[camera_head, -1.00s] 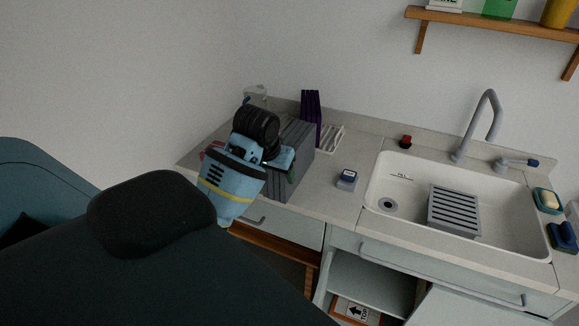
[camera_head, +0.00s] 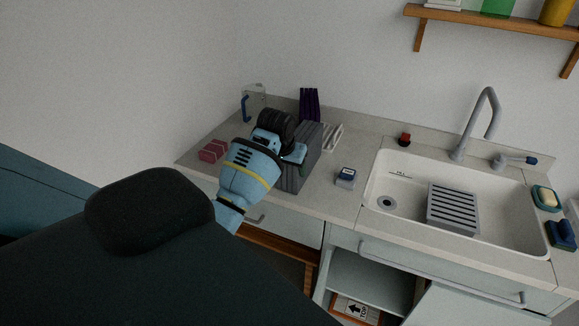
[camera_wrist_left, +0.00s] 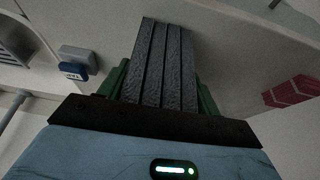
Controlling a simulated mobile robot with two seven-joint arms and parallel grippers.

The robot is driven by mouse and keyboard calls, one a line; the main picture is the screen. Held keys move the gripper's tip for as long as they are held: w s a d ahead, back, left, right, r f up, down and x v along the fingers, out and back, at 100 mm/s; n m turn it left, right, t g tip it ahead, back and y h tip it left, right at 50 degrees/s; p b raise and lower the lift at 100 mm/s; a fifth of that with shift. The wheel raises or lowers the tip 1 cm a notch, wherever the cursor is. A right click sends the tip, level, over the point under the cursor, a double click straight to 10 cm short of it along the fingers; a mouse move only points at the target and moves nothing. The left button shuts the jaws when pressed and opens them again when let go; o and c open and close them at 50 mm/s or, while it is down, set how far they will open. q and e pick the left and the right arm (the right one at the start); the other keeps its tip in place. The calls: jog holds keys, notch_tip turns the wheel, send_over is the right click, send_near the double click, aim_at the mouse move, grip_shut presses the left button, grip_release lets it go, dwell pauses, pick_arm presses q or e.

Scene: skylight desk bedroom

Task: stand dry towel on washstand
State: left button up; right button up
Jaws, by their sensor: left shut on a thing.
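A grey folded towel (camera_head: 311,153) with ribbed layers stands upright at the washstand (camera_head: 335,207), left of the basin. My left gripper (camera_head: 289,153) is shut on it from the left front. In the left wrist view the towel (camera_wrist_left: 166,62) sits between the green fingers of my left gripper (camera_wrist_left: 163,88). My right gripper is not in view.
A white rack (camera_head: 333,136) lies just behind the towel. Red blocks (camera_head: 213,150) lie at left; a clear jug (camera_head: 256,97) stands behind.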

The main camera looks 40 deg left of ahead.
pick_arm(q)
jog(key=shift+w+f, duration=0.1)
jog(key=shift+w, duration=0.05)
jog(key=o, duration=1.1)
jog(key=shift+f, duration=0.1)
jog(key=v, duration=1.2)
